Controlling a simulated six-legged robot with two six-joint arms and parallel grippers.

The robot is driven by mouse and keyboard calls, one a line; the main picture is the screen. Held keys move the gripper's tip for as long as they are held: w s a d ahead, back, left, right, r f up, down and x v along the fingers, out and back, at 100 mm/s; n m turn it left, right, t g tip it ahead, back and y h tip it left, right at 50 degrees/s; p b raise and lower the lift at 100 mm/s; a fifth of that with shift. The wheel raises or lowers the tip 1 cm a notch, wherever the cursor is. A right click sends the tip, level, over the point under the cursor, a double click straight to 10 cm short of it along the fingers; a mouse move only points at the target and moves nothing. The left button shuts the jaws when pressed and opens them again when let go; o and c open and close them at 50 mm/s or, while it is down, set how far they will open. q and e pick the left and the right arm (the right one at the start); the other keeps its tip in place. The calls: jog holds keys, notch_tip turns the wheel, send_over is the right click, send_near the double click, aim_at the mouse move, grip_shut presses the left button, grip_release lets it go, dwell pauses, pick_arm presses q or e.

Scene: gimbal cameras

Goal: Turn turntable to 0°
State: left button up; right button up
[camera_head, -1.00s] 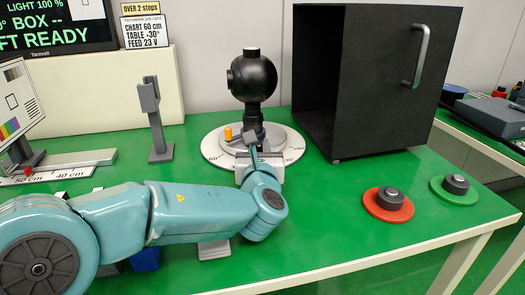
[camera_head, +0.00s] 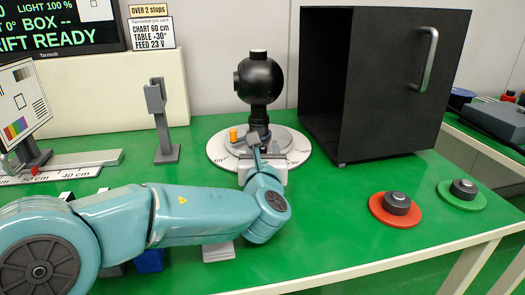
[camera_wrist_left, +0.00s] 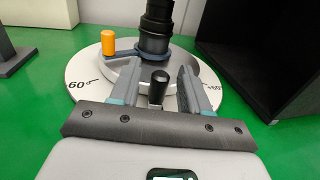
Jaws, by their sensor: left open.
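The turntable (camera_head: 216,152) is a pale disc with degree marks on the green table, also in the left wrist view (camera_wrist_left: 85,68). A black ball-shaped camera (camera_head: 260,80) stands on its centre. An orange peg (camera_head: 233,134) rises at its left; it shows larger in the left wrist view (camera_wrist_left: 108,43). A black knob (camera_wrist_left: 158,88) stands at the turntable's near side. My left gripper (camera_wrist_left: 158,85) is open, with its fingers on either side of the knob. Whether they touch it I cannot tell. In the head view my left gripper (camera_head: 260,150) partly hides the turntable's front. My right gripper is not in view.
A black open box (camera_head: 390,90) with a handle stands right of the turntable. A grey post (camera_head: 160,120) stands to its left.

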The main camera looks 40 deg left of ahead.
pick_arm(q)
jog(key=p+v, duration=0.3)
jog(key=v, duration=1.2)
jog(key=shift+s+d, duration=0.2)
jog(key=shift+d, duration=0.1)
jog(key=shift+s+d, duration=0.15)
jog(key=shift+s, duration=0.15)
